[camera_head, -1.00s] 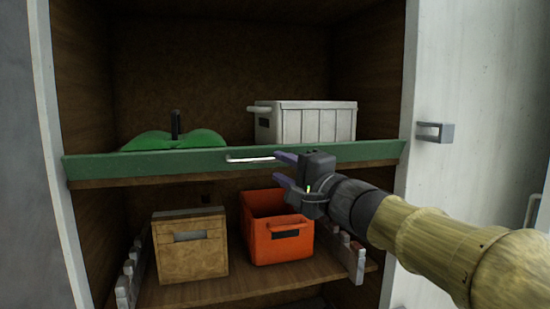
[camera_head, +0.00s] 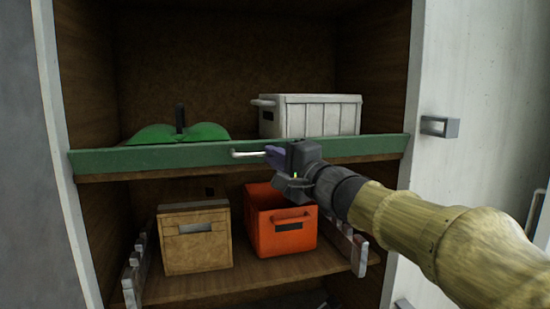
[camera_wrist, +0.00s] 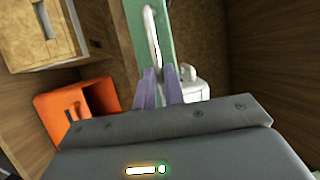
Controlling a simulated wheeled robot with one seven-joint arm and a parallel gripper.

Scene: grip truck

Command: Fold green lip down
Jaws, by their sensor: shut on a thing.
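The green lip (camera_head: 170,158) runs along the front edge of the upper shelf and stands upright. A white bar handle (camera_head: 248,153) is fixed to its front face near the middle; it also shows in the wrist view (camera_wrist: 151,30). My gripper (camera_head: 272,155) is at the right end of this handle. In the wrist view its purple fingers (camera_wrist: 158,88) are close together, shut on the handle. The exact contact point is partly hidden by the fingers.
On the upper shelf are a green object (camera_head: 185,132) and a white crate (camera_head: 322,117). On the lower shelf are a tan box (camera_head: 196,255) and an orange crate (camera_head: 285,240). A cabinet wall with a grey latch (camera_head: 440,126) is at the right.

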